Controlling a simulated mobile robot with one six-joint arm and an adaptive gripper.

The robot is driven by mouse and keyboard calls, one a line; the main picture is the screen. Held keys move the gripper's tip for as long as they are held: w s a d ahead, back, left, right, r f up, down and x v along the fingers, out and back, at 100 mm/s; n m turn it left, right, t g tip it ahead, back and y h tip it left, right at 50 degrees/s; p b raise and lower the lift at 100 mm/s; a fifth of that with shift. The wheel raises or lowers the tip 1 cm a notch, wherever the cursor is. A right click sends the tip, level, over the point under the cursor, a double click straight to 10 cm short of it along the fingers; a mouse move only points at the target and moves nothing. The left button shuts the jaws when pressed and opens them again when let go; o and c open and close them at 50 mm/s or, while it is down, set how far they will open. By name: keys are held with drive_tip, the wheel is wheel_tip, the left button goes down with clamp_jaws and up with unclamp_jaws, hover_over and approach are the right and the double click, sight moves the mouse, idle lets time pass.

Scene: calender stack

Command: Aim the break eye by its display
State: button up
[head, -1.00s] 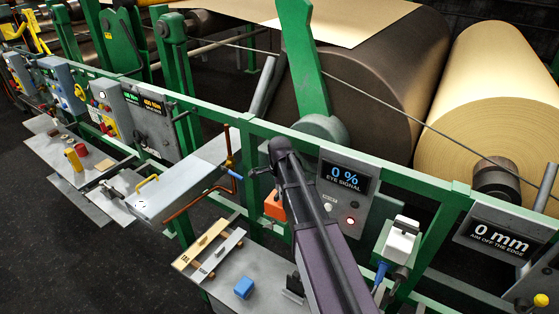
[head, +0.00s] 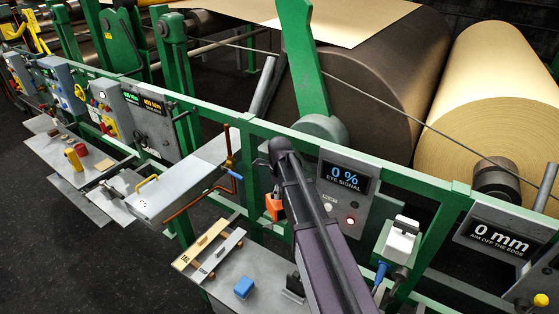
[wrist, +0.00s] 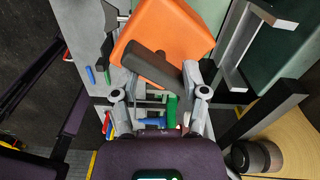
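The break eye appears to be the orange block (head: 274,207), partly hidden by my arm in the head view. In the wrist view the orange housing (wrist: 168,32) lies just beyond my gripper (wrist: 162,84), with a dark grey bar (wrist: 155,68) across its near side. My fingers stand apart. The bar's lower end lies close to the right finger; I cannot tell if they touch. The eye signal display (head: 348,178) reads 0 %, above a lit red lamp (head: 350,221). The other display (head: 498,240) reads 0 mm off the edge.
A green rail (head: 400,171) runs in front of the dark roll (head: 385,85) and the paper roll (head: 500,100). A copper pipe with a blue handle (head: 235,175) stands left of the eye.

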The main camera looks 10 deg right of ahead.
drive_tip(key=shift+m, duration=0.6)
drive_tip(key=shift+r+m, duration=0.15)
drive_tip(key=shift+m, duration=0.15)
wheel_tip(320, 180, up, 14)
drive_tip(key=p, duration=1.3)
drive_tip(key=shift+f+p, duration=0.25)
drive_tip(key=shift+p, duration=0.15)
drive_tip(key=n, duration=0.9)
drive_tip(key=shift+f, duration=0.15)
wheel_tip(320, 180, down, 14)
drive_tip(key=b, duration=1.3)
drive_tip(key=shift+r+b, duration=0.25)
drive_tip(key=shift+b, duration=0.15)
